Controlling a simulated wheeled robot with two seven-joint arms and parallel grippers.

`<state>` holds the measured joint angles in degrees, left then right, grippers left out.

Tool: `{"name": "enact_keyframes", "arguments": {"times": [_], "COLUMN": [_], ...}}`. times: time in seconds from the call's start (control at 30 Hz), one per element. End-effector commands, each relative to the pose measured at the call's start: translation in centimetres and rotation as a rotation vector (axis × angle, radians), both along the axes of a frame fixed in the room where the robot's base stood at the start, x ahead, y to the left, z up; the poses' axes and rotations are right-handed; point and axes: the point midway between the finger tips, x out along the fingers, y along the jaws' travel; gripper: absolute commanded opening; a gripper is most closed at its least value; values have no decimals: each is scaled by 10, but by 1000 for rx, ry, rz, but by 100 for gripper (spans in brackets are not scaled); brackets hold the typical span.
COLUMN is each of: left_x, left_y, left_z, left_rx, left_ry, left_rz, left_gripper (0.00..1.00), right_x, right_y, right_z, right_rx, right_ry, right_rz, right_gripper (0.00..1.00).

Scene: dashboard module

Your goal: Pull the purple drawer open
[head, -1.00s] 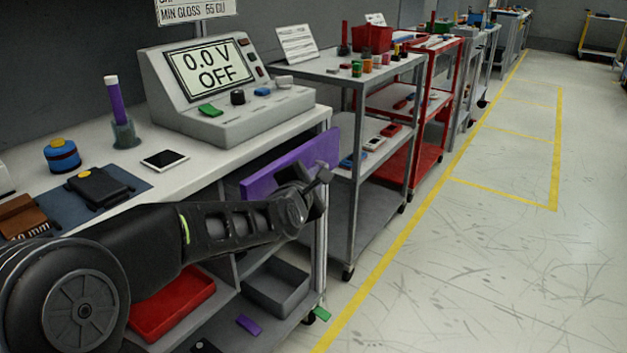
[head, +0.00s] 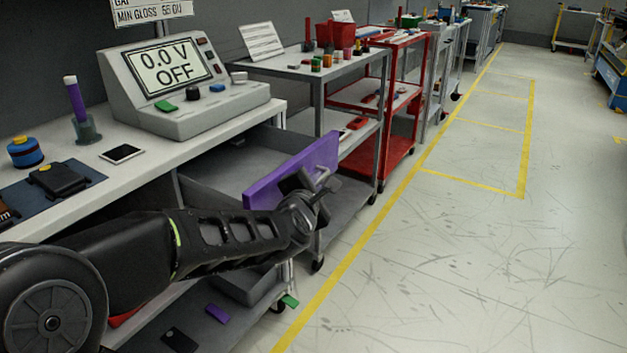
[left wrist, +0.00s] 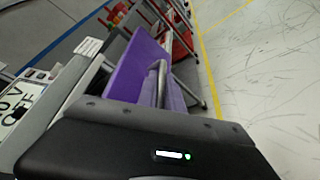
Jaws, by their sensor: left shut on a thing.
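The purple drawer front (head: 292,172) stands out from under the white bench top, and the drawer's grey inside shows behind it. In the left wrist view the purple front (left wrist: 138,68) fills the middle, with a metal bar handle (left wrist: 161,80) along it. My left gripper (head: 318,188) is at the outer face of the drawer front, shut on the handle. Its fingers are mostly hidden in both views. My right gripper is in neither view.
The white bench (head: 150,158) carries a meter console (head: 180,90) reading 0.0 V OFF. A grey cart (head: 345,72) stands just beyond the drawer. The floor (head: 450,260) to the right is clear, with yellow lines.

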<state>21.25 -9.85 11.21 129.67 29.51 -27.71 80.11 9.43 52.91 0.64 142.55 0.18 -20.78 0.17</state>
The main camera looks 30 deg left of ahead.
Motion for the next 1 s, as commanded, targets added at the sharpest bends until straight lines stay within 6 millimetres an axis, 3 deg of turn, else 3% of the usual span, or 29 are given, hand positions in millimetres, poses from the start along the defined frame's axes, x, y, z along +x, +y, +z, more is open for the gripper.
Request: {"name": "enact_keyframes", "arguments": {"times": [0.1, 0.13, 0.23, 0.57, 1.0], "left_x": [0, 0, 0, -3, -60], "left_y": [-1, -1, 0, -1, -23], "left_z": [-1, -1, -1, 1, 16], "left_rx": [-1, -1, -1, 0, 1], "left_ry": [1, 1, 1, -1, -1], "left_rz": [-1, -2, -2, -1, -1], "left_gripper": [0, 12, 20, 20, 20], "right_x": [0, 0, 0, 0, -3], "right_y": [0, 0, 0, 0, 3], "right_z": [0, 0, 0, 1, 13], "right_rx": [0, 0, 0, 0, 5], "right_ry": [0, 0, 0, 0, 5], "right_rz": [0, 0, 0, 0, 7], "right_gripper": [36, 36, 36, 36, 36]}}
